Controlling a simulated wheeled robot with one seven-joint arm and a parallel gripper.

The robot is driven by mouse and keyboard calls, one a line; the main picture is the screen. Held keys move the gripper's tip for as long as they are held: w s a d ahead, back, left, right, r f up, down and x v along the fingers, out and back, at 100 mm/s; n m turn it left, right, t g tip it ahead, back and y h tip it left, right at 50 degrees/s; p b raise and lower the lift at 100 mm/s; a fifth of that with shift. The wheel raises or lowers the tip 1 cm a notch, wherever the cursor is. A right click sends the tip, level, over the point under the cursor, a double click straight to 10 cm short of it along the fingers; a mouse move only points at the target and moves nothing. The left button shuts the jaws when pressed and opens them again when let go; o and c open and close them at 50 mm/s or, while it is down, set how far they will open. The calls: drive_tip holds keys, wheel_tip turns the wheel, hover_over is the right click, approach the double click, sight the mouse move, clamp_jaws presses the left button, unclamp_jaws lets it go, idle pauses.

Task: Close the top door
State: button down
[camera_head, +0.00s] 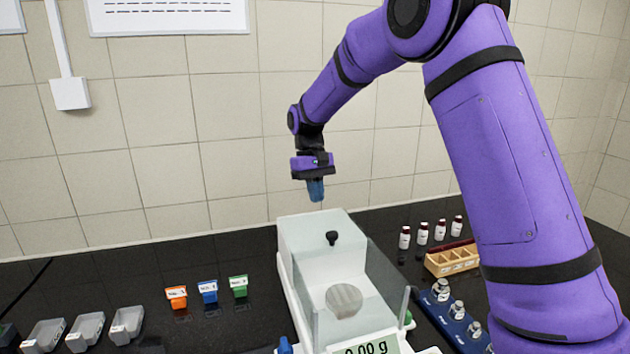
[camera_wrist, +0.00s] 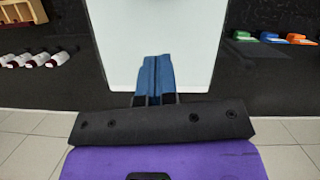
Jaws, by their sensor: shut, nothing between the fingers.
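The balance (camera_head: 312,232) stands on the black bench, with a white rear housing and a clear glass chamber in front. The black knob (camera_head: 332,238) of the top door sits near the housing's front edge. The clear door panel is hard to make out; it seems slid back, with the chamber top over the round pan (camera_head: 343,300) looking open. My gripper (camera_head: 316,198) points down above the back of the housing, apart from it and behind the knob. Its blue fingers are shut and empty. In the wrist view the fingers (camera_wrist: 155,62) show over the white housing top (camera_wrist: 150,25).
Orange, blue and green tubs (camera_head: 208,291) and clear trays (camera_head: 87,331) stand left. Small vials (camera_head: 422,233), a wooden rack (camera_head: 453,260) and a blue weight holder (camera_head: 445,318) stand right. The tiled wall is close behind. Air above the balance is clear.

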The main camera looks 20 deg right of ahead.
hover_over(322, 234)
drive_tip(key=w, duration=0.2)
wheel_tip(322, 234, down, 4)
drive_tip(key=shift+s+f, duration=0.1)
drive_tip(key=s, duration=0.2)
drive_tip(key=shift+s+d+f, duration=0.15)
drive_tip(key=shift+s+d, duration=0.05)
drive_tip(key=shift+s, duration=0.5)
drive_tip(key=s, duration=1.5)
drive_tip(key=shift+s, duration=0.15)
drive_tip(key=w+a+r, duration=0.1)
drive_tip(key=w+r, duration=0.6)
drive_tip(key=r, duration=0.3)
